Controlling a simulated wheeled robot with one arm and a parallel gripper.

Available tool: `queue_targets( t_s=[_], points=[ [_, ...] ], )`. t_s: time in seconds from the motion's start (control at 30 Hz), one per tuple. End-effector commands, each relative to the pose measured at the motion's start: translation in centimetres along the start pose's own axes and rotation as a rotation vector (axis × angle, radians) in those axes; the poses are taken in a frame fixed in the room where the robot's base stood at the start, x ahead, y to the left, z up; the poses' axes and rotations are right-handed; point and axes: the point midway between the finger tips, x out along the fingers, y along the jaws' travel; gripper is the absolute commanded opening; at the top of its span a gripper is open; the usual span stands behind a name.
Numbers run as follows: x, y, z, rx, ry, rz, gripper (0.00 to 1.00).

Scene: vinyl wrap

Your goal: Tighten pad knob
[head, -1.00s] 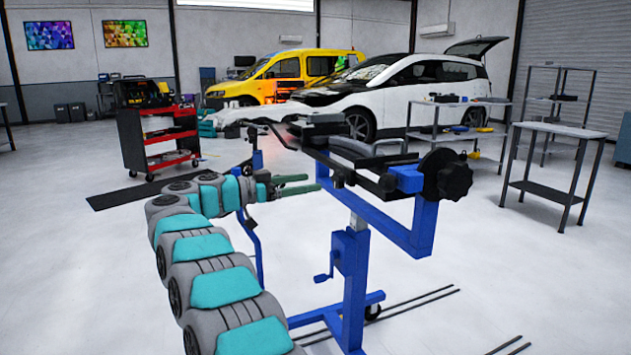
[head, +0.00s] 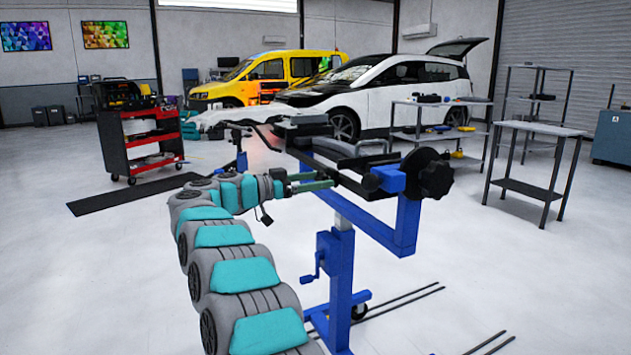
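A blue stand (head: 342,275) stands in the middle, with black arms and pads on its top. A large black lobed knob (head: 437,178) sits on the right end of its blue bracket (head: 405,225). A smaller dark knob-like part (head: 371,185) is left of the bracket; I cannot tell which one is the pad knob. A dark pad (head: 300,127) lies at the far end of the top. My gripper (head: 328,181), with green fingers, is left of the small dark part. Its fingers look apart with nothing visible between them. Whether they touch the stand cannot be told.
A blue crank handle (head: 310,268) sticks out left from the stand's column. A red tool cart (head: 145,150) stands at the left, beside a black floor mat (head: 120,190). A grey table (head: 535,130) is at the right. Two vehicles are behind. The floor around the stand is mostly clear.

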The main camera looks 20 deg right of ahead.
Motion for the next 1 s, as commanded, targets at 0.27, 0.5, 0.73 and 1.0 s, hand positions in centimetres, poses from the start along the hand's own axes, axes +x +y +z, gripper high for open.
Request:
queue_targets(
  t_s=[0.27, 0.5, 0.73, 1.0],
  points=[
    [-0.02, 0.00, -0.01, 0.000, 0.000, 0.000, 0.51],
    [-0.02, 0.00, -0.01, 0.000, 0.000, 0.000, 0.24],
    [-0.02, 0.00, -0.01, 0.000, 0.000, 0.000, 0.04],
    [-0.07, 0.01, 0.00, 0.046, 0.000, -0.001, 0.04]
  ],
)
